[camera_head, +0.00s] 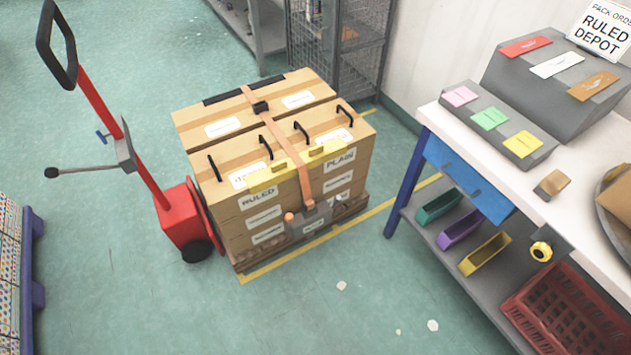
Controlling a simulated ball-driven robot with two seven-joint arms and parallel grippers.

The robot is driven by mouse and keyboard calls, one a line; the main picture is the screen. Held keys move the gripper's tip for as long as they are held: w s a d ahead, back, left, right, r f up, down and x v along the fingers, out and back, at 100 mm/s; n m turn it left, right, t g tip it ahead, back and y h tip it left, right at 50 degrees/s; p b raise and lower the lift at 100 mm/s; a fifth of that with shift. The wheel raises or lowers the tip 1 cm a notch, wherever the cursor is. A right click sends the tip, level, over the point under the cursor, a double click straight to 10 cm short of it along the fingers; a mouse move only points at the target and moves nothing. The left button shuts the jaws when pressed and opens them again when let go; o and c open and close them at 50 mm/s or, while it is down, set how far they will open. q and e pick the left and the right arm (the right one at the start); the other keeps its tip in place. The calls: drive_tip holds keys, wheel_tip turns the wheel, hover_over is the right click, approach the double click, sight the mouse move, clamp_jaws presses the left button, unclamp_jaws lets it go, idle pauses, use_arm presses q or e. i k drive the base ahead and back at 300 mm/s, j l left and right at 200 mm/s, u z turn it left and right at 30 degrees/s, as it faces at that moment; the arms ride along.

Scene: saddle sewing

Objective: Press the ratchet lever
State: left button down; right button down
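An orange strap (283,144) runs over the top of the stacked cartons and down their front face. At its lower end sits a grey ratchet unit (311,223) with small orange parts at its upper left, low on the front of the stack. I cannot make out the position of its lever at this size. The cartons (225,202) stand on a wooden pallet (352,206); labels read RULED and PLAIN. Neither of my grippers is in view.
A red hand truck (180,218) with a tall handle and a ball-ended side lever (84,170) stands left of the stack. A workbench (470,151) with trays and a red crate (567,318) is right. Floor in front is mostly clear.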

sight(289, 217)
drive_tip(key=k+l+u, duration=0.3)
drive_tip(key=l, duration=0.3)
drive_tip(key=k+l+u, duration=0.25)
drive_tip(key=k+l, duration=0.25)
drive_tip(key=i+j, duration=0.25)
drive_tip(key=i, duration=0.25)
drive_tip(key=i+j, duration=0.25)
drive_tip(key=i, duration=0.2)
drive_tip(key=i+j+z, duration=0.1)
drive_tip(key=i+j, duration=0.15)
drive_tip(key=i, duration=0.25)
